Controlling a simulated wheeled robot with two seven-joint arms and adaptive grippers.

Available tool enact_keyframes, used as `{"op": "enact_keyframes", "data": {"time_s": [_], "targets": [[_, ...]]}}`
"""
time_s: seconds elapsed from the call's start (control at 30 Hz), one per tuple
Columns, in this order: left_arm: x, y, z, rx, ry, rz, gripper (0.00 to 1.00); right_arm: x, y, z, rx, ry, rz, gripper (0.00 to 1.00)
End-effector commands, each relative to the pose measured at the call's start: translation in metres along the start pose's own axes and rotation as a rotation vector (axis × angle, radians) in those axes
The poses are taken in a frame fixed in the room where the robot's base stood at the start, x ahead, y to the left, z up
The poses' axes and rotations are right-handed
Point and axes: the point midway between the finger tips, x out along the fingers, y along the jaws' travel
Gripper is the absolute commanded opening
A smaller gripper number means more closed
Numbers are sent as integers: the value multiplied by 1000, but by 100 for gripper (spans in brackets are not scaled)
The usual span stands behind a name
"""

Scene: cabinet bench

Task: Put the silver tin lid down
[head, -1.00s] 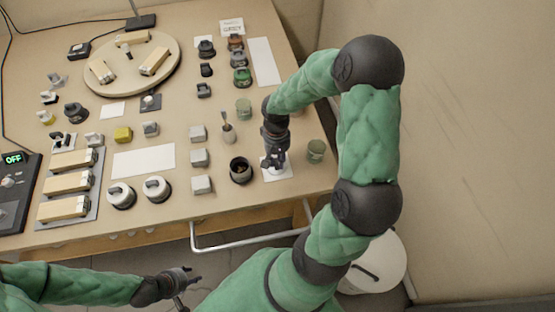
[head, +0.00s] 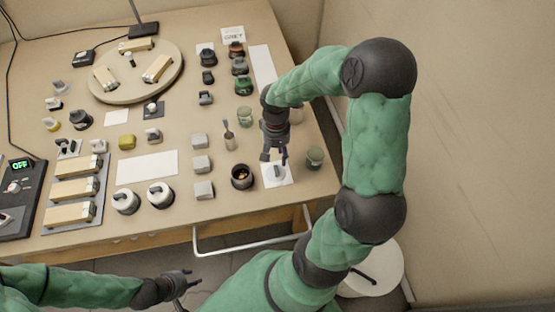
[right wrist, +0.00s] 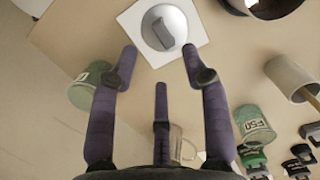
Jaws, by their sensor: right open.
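The silver tin lid (head: 277,172) lies on a white square card (head: 287,180) near the front right of the bench. It also shows in the right wrist view (right wrist: 163,30), domed, with a grey bar handle on top. My right gripper (head: 273,154) is open and empty, just behind and above the lid. In the right wrist view its spread fingers (right wrist: 159,66) are clear of the lid. My left gripper (head: 188,280) is open and empty, low in front of the bench.
A dark open tin (head: 242,178) stands left of the card, and a green tin (head: 314,157) stands right of it.

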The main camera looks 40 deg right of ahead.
Motion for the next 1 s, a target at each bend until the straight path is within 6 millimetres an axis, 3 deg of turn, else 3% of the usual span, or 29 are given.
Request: {"op": "enact_keyframes", "data": {"time_s": [0.1,0.3,1.0], "targets": [[-12,4,0,0,0,0,40,-26,0,0,0,3,0,47],[-19,7,1,0,0,0,40,-48,0,0,0,0,0,47],[-20,7,1,0,0,0,40,-52,0,0,0,0,0,47]]}}
